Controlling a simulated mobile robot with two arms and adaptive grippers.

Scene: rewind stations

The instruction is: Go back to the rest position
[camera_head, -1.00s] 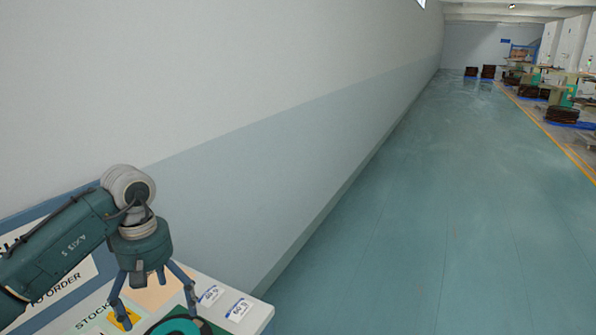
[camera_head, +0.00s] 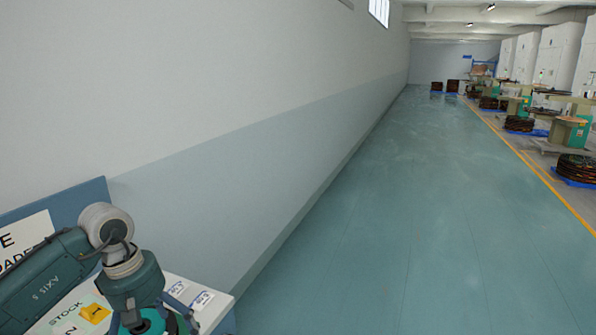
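My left gripper (camera_head: 150,318) is at the bottom left of the head view, pointing down over a white-topped station. Its fingers look spread apart, but their tips are cut off by the lower picture edge. A teal round thing (camera_head: 155,322) shows under and between the fingers; I cannot tell whether they touch it. No held object shows. My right gripper is not in view.
The station top (camera_head: 215,296) has a "STOCK" label and a yellow marker (camera_head: 95,313). A blue-framed board (camera_head: 90,196) stands behind my arm. A long wall runs along the left. The green floor (camera_head: 420,220) is clear; machines and dark coils (camera_head: 577,167) line the right.

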